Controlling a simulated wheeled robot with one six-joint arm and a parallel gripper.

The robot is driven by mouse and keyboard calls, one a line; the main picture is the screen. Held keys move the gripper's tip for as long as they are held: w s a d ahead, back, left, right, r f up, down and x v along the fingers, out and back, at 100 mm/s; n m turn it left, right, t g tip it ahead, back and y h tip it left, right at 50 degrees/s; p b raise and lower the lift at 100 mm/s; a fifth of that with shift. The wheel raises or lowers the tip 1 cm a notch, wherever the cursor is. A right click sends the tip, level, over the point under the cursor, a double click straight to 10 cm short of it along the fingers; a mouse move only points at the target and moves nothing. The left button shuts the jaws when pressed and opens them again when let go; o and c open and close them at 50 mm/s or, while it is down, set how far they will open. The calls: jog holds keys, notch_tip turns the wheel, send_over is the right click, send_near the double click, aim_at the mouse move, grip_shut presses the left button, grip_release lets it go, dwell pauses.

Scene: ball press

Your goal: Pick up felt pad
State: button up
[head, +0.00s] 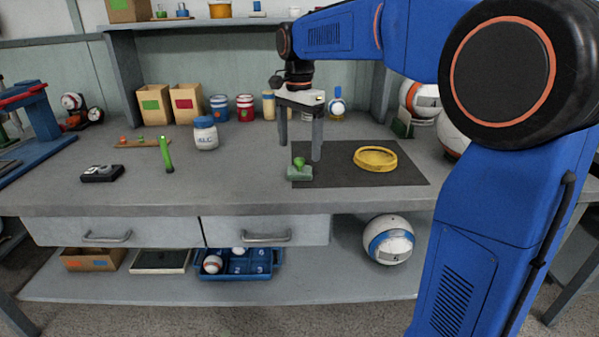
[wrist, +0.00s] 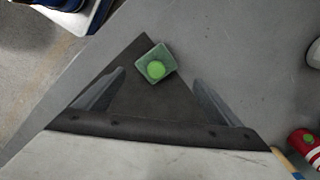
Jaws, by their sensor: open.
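The felt pad (head: 299,174) is a small grey-green block with a bright green round knob on top. It sits at the front left corner of a dark mat (head: 340,177) on the bench. My gripper (head: 300,152) is open and empty, with its fingers pointing down above and slightly behind the pad. In the wrist view the pad (wrist: 167,53) lies beyond and between the two open fingertips (wrist: 159,77), apart from both. The knob hides part of its top.
A yellow ring (head: 375,159) lies on the mat to the right. A white jar (head: 206,134), a green marker (head: 167,155) and a dark device (head: 102,173) stand or lie to the left. Cartons and paint pots line the back. The bench front between device and mat is clear.

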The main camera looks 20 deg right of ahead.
aim_at(300, 159)
jog(key=shift+s+f, duration=0.25)
jog(key=shift+f, duration=1.15)
jog(key=shift+s+f, duration=0.2)
jog(key=shift+f, duration=1.15)
jog(key=shift+c, duration=0.3)
jog(key=c, duration=0.9)
